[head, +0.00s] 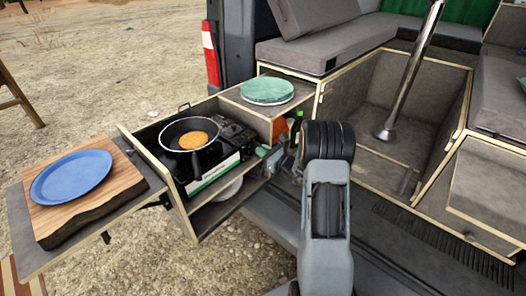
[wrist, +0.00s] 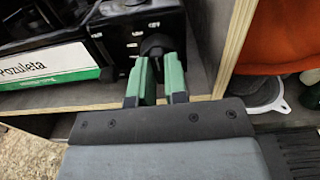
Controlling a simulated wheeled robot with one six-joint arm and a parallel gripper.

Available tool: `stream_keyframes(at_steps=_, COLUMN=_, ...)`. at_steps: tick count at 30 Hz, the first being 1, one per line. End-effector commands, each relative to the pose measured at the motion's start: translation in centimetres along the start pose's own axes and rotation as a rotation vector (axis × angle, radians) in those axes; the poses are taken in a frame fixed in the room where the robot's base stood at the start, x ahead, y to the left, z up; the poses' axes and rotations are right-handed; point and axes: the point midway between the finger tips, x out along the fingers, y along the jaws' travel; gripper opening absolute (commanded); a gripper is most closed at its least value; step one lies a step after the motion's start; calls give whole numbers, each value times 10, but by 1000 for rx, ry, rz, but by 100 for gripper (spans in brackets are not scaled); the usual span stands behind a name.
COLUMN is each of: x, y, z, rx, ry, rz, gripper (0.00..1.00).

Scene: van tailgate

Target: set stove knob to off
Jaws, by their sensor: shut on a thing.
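The camping stove (head: 205,160) stands in the pulled-out drawer unit, with a black frying pan (head: 178,134) on it. A round brown food piece (head: 194,140) lies in the pan. The stove knob (wrist: 156,46) is dark and round on the stove's front in the wrist view. My gripper (wrist: 161,68) has green fingertips, which are on either side of the knob and shut on it. The fingertips cover part of the knob, and I cannot read its setting. In the head view my gripper (head: 266,152) reaches the stove's right end, and the knob is hidden there.
A blue plate (head: 71,177) lies on a wooden board (head: 118,195) at the left. A green-topped round stack (head: 267,90) sits on the cabinet. A wooden panel edge (wrist: 236,45) stands close right of my fingers. A white plate (head: 229,188) is on the shelf below.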

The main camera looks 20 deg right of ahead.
Motion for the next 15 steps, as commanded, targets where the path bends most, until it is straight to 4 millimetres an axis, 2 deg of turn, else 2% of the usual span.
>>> stream_keyframes(at_steps=15, x=0, y=0, z=0, rx=38, ry=0, rz=0, gripper=0)
